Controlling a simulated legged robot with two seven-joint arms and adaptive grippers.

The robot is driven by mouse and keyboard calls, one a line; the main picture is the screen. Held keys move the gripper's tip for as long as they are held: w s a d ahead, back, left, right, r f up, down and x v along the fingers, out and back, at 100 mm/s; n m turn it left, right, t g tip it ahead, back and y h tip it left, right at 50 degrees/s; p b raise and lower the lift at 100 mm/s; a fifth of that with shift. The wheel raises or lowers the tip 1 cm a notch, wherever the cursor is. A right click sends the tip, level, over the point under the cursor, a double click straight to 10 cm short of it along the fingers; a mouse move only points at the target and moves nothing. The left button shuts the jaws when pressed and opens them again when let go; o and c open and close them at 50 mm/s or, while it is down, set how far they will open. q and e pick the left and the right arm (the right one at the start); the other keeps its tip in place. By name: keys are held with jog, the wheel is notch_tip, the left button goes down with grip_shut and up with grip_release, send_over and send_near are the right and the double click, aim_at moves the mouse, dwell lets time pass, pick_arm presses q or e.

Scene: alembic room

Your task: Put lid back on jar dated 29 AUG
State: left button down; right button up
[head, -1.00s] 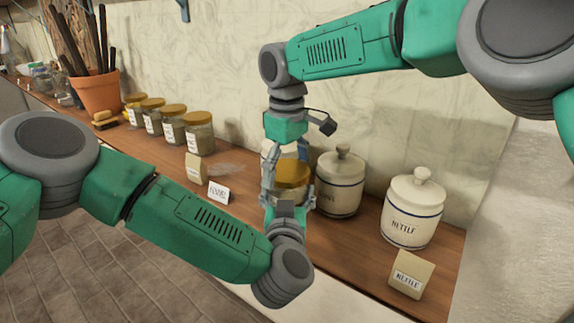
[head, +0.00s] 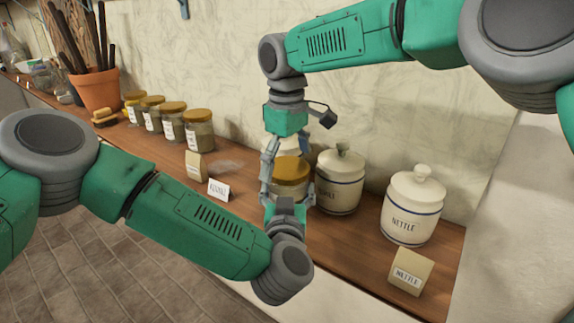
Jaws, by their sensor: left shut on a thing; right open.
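A glass jar (head: 291,192) with a gold lid (head: 291,168) on its top stands at the middle of the shelf. My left gripper (head: 289,198) comes from the front and is shut on this jar, low on its body. My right gripper (head: 294,165) points down from above and is open, its fingers spread to either side of the lid. The lid looks level on the jar, but I cannot tell whether it is fully seated. The jar's label and date are hidden by my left gripper.
Several gold-lidded jars (head: 199,131) stand in a row at the left, near a terracotta pot (head: 97,92). White canisters (head: 412,212) stand close on the right. Small cards (head: 218,190) stand on the wooden shelf (head: 345,240), whose front edge is near my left wrist.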

notch_tip(320, 180, up, 11)
dwell(0.3)
jog(key=shift+a, duration=0.1)
pick_arm(q)
jog(key=shift+c, duration=0.5)
grip_release()
pick_arm(e)
jog(key=shift+s, duration=0.1)
pick_arm(q)
jog(key=s, duration=1.2)
jog(key=shift+a, duration=0.25)
jog(key=shift+f, duration=0.1)
pick_arm(e)
jog(key=shift+f, duration=0.1)
